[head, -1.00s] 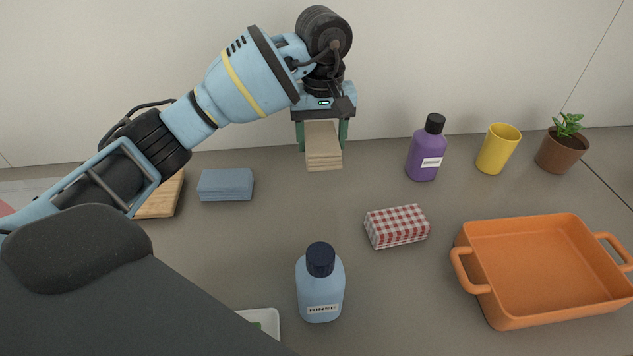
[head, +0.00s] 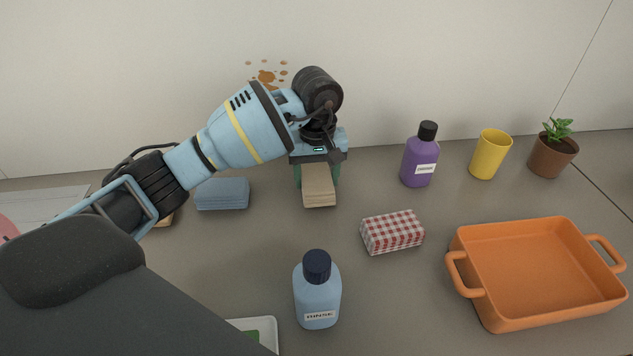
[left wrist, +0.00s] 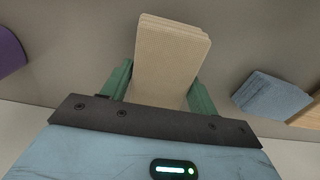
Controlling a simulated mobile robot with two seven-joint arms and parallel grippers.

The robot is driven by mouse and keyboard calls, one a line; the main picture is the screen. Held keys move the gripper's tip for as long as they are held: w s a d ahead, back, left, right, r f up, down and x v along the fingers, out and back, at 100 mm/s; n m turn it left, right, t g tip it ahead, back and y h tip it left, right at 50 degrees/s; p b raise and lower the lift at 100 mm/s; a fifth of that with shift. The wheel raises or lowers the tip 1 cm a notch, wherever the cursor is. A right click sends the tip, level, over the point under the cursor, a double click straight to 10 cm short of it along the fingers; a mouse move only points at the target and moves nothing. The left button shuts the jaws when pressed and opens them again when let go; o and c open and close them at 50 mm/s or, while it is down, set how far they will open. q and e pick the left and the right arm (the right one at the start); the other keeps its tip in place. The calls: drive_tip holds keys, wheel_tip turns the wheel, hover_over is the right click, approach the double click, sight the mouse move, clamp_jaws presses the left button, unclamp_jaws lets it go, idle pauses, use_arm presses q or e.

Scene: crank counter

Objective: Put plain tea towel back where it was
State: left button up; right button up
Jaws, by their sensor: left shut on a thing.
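The plain tea towel (head: 319,187), a folded beige block, is between the fingers of my left gripper (head: 318,177) near the back of the counter. The gripper points down and is shut on it. In the left wrist view the towel (left wrist: 170,55) sits between the green fingers of the left gripper (left wrist: 160,90). I cannot tell whether its underside touches the counter. A folded blue towel (head: 222,194) lies to its left, and a red checked towel (head: 392,232) lies to its right and nearer. My right gripper is not in view.
A blue RINSE bottle (head: 317,291) stands in front. A purple bottle (head: 419,156), a yellow cup (head: 490,154) and a potted plant (head: 553,150) stand at the back right. An orange baking dish (head: 535,270) is at the right. Brown splatter (head: 267,77) marks the wall.

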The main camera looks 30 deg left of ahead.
sight(317, 174)
use_arm(q)
drive_tip(key=shift+f, duration=1.1)
drive_tip(key=shift+f, duration=0.15)
drive_tip(key=o, duration=1.2)
drive_tip(key=shift+c, duration=0.2)
wheel_tip(317, 174, up, 12)
drive_tip(key=shift+r, duration=0.15)
